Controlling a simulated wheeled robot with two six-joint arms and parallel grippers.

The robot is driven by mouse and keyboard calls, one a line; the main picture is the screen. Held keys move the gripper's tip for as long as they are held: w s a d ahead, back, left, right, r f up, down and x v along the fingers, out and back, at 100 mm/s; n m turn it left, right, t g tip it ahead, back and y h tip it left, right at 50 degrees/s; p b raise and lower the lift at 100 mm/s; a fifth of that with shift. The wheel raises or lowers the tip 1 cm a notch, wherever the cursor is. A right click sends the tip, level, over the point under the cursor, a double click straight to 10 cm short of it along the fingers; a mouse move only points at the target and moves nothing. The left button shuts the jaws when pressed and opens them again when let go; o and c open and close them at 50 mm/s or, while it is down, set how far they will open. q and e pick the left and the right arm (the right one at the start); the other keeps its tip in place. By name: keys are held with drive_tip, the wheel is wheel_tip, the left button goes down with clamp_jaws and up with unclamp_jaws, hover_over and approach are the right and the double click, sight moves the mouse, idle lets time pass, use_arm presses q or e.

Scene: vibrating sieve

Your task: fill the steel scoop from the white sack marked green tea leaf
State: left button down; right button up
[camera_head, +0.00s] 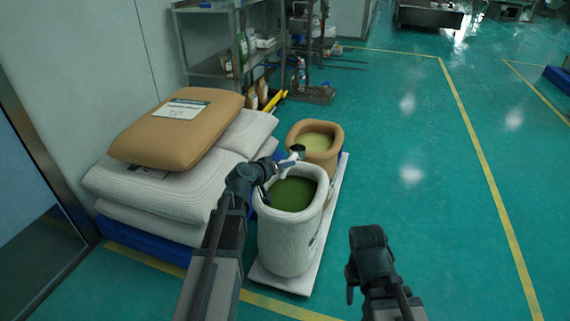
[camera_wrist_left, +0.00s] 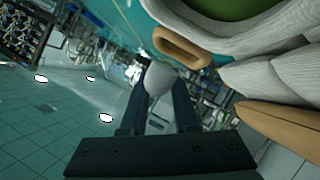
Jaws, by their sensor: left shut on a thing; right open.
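The white sack (camera_head: 284,240) stands open and upright, with dark green leaf (camera_head: 293,194) inside below its rim. A marking on its right side is too small to read. My left gripper (camera_head: 284,166) is at the sack's far left rim, above the leaf. It is shut on the steel scoop (camera_head: 297,153), which is small and partly hidden in the head view. In the left wrist view the pale grey scoop (camera_wrist_left: 158,78) sits between the two dark fingers. Whether it holds any leaf is not visible. My right gripper (camera_head: 366,255) is open and empty over the floor, right of the sack.
An open brown sack (camera_head: 320,157) with pale yellow contents stands just behind, on the same white platform (camera_head: 334,200). Stacked full sacks (camera_head: 165,190) crowd the left. A metal shelf (camera_head: 215,65) stands behind. The green floor to the right is clear.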

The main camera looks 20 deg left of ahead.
use_arm(q)
drive_tip(key=shift+g, duration=0.8)
drive_tip(key=f+b, duration=0.3)
drive_tip(key=f, duration=0.1)
drive_tip(key=f+b, duration=0.4)
drive_tip(key=f, duration=0.1)
drive_tip(key=f+b, duration=0.3)
drive_tip(key=f, duration=0.1)
drive_tip(key=shift+w+f, duration=0.2)
drive_tip(key=shift+w, duration=0.1)
drive_tip(key=shift+f+b, duration=0.55)
drive_tip(key=shift+b, duration=0.2)
drive_tip(key=shift+w, duration=0.5)
drive_tip(key=shift+w+d, duration=0.15)
drive_tip(key=shift+w, duration=1.1)
drive_tip(key=shift+s+y, duration=0.25)
drive_tip(key=shift+y, duration=0.05)
drive_tip(key=shift+s, duration=1.1)
drive_tip(key=shift+s, duration=0.2)
